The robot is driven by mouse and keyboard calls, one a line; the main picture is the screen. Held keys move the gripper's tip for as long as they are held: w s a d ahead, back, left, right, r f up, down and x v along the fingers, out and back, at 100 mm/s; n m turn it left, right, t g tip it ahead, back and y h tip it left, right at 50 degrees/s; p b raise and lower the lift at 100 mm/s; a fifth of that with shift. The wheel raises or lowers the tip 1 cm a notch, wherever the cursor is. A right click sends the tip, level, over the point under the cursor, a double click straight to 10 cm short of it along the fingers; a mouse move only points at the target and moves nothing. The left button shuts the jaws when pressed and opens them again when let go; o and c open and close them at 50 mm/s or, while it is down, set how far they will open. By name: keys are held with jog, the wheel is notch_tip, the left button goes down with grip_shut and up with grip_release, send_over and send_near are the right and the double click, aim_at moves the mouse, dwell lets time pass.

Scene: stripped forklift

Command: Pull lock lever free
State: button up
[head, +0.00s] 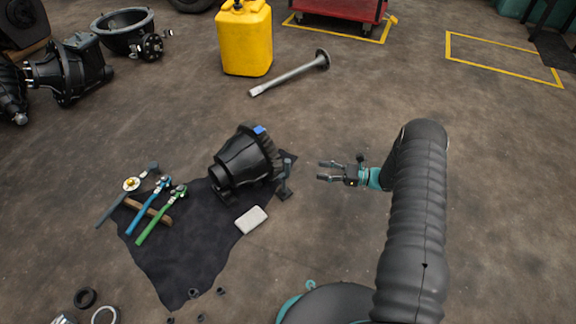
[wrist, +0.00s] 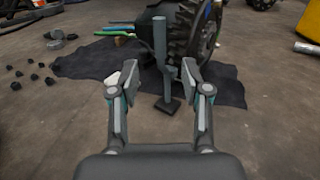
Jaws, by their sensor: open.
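An upright grey lever (head: 287,170), which looks like the lock lever, stands by the toothed end of a black gear housing (head: 240,160) on a dark cloth. In the wrist view the lever (wrist: 160,45) rises ahead between my finger tips, with a second, shorter post and a dark foot plate (wrist: 167,105) below. How it joins the housing cannot be told. The large ring gear (wrist: 196,35) is just behind and right of it. My gripper (head: 320,170) is open and empty, right of the lever and pointing at it; it also shows in the wrist view (wrist: 151,76).
The dark cloth (head: 180,265) bears tools with blue and green handles (head: 160,215) and a pale block (head: 251,220). Small dark parts (head: 195,293) lie by its front edge. A metal shaft (head: 290,75) and yellow canister (head: 245,40) are behind. Floor right of the lever is clear.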

aim_at(288, 165)
jog(key=a, duration=0.4)
jog(key=w+a, duration=0.1)
jog(key=a, duration=0.3)
jog(key=w+a, duration=0.1)
jog(key=a, duration=0.4)
grip_shut()
